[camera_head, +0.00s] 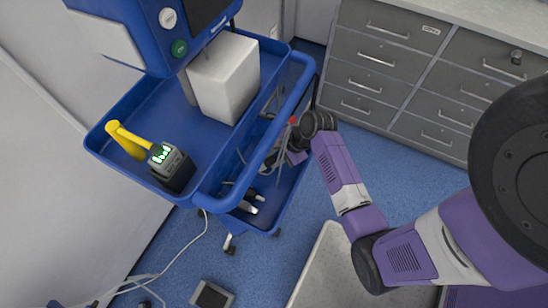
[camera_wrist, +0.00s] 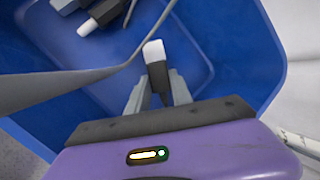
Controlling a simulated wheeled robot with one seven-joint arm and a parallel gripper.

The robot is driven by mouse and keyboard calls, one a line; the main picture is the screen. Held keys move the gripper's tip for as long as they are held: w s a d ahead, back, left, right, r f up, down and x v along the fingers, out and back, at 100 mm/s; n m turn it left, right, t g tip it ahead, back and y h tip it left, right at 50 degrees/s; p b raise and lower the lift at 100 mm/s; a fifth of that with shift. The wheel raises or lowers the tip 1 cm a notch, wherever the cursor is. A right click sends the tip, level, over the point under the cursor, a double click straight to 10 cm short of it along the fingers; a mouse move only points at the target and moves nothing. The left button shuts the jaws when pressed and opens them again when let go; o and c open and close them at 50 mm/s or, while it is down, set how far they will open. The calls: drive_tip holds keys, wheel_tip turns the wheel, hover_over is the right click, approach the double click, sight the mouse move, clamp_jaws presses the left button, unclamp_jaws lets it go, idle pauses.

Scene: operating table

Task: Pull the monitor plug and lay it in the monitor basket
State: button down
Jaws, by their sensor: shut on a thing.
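My gripper (camera_wrist: 157,90) is shut on a plug (camera_wrist: 156,66) with a white tip and a black body, which I take to be the monitor plug. The fingers press it from both sides. In the wrist view the plug shows against the inside of a blue basket (camera_wrist: 262,50); its height above the bottom is hard to tell. In the head view my gripper (camera_head: 296,152) is beside the blue cart, at the lower basket (camera_head: 288,200), and partly hidden. The held plug cannot be made out there.
Other plugs (camera_wrist: 103,14) with white tips lie in the basket, and a grey cable (camera_wrist: 60,85) crosses the wrist view. The cart's upper tray (camera_head: 215,130) holds a white box (camera_head: 225,78) and a yellow-handled device (camera_head: 170,165). Grey drawers (camera_head: 385,60) stand behind.

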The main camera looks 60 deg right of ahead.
drive_tip(key=c, duration=1.1)
unclamp_jaws()
drive_tip(key=shift+o, duration=0.2)
drive_tip(key=v, duration=0.8)
drive_tip(key=shift+p, duration=0.4)
drive_tip(key=shift+w, duration=0.15)
